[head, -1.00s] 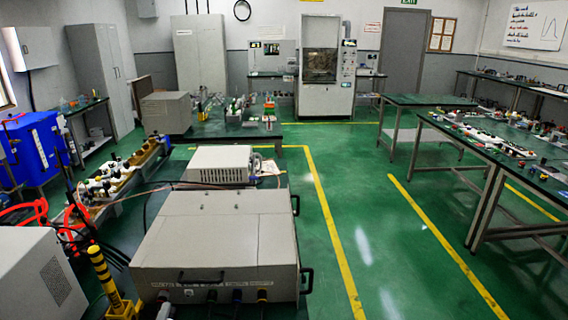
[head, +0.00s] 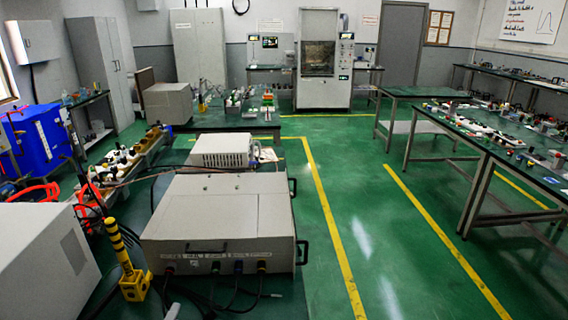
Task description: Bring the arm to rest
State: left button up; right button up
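Neither of my arms nor grippers shows in the head view. A large grey metal box (head: 220,205) with a black handle on its right side stands in the foreground. Cables run from its front sockets. A smaller white vented unit (head: 222,150) sits just behind it.
Green floor with yellow lines (head: 320,200) is open on the right of the box. Workbenches (head: 500,135) with small parts stand at the right. A yellow-and-black post (head: 118,250) and a grey cabinet (head: 45,255) are at the near left. A tall machine (head: 318,58) stands at the back.

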pick_arm(q)
jog(key=s+d+f+m+g+h, duration=0.2)
jog(key=s+d+m+g+h, duration=0.15)
jog(key=s+m, duration=0.35)
jog(key=s+a+m+g+y, duration=0.2)
jog(key=s+a+m+g, duration=0.1)
jog(key=s, duration=0.5)
jog(key=s+a+f+m+g+y, duration=0.1)
jog(key=s+a+m+g+y, duration=0.1)
jog(key=s+g, duration=0.35)
jog(key=s+a+m+g+y, duration=0.2)
jog(key=s+a+m+y, duration=0.1)
jog(key=s, duration=0.7)
notch_tip(320, 180, down, 25)
jog(key=a+g, duration=0.1)
jog(key=s+d+f+g+h+b, duration=0.1)
jog(key=s+f, duration=1.3)
jog(key=f, duration=0.2)
jog(key=shift+s+f, duration=0.15)
jog(key=shift+s, duration=0.15)
jog(key=shift+d, duration=0.1)
jog(key=shift+c, duration=0.4)
